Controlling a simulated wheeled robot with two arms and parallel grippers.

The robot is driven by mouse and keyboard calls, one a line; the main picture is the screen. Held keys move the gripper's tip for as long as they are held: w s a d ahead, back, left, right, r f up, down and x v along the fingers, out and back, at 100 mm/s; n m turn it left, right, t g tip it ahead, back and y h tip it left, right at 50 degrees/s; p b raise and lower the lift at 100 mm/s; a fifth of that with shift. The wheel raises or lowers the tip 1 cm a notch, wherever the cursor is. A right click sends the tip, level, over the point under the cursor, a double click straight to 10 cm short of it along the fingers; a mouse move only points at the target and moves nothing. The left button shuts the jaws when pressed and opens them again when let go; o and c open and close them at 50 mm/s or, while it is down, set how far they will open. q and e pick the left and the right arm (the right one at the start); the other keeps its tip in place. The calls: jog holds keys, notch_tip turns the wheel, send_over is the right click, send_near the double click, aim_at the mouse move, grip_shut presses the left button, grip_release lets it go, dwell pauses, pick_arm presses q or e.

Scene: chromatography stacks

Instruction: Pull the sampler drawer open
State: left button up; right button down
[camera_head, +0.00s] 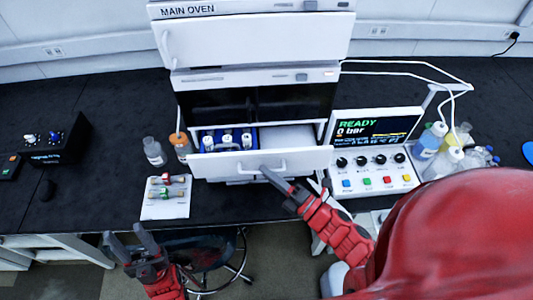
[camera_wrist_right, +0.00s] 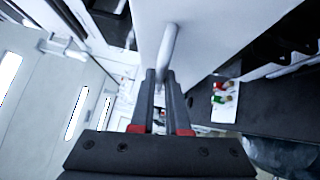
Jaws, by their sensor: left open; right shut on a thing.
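The sampler drawer (camera_head: 225,165) is a white-fronted drawer at the bottom of the stack. It stands out from the stack, and a blue rack (camera_head: 206,138) with several white-capped vials shows inside. My right gripper (camera_head: 268,172) is shut on the drawer's bar handle (camera_head: 283,164). In the right wrist view the handle (camera_wrist_right: 169,45) runs down between the fingertips of the right gripper (camera_wrist_right: 161,80). My left gripper (camera_head: 128,240) is open and empty, low at the left in front of the bench, away from the drawer.
The main oven (camera_head: 255,40) sits above a dark-windowed module (camera_head: 260,103). A control panel (camera_head: 375,155) reads READY, 0 bar, right of the drawer. A stool (camera_head: 205,255) stands below the bench.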

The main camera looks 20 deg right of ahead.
jog(key=s+a+p, duration=0.3)
jog(key=s, duration=0.8)
jog(key=shift+s, duration=0.15)
jog(key=shift+a, duration=0.1)
jog(key=c, duration=0.9)
grip_release()
jog(key=shift+p+v, duration=2.5)
jog(key=shift+v, duration=6.2)
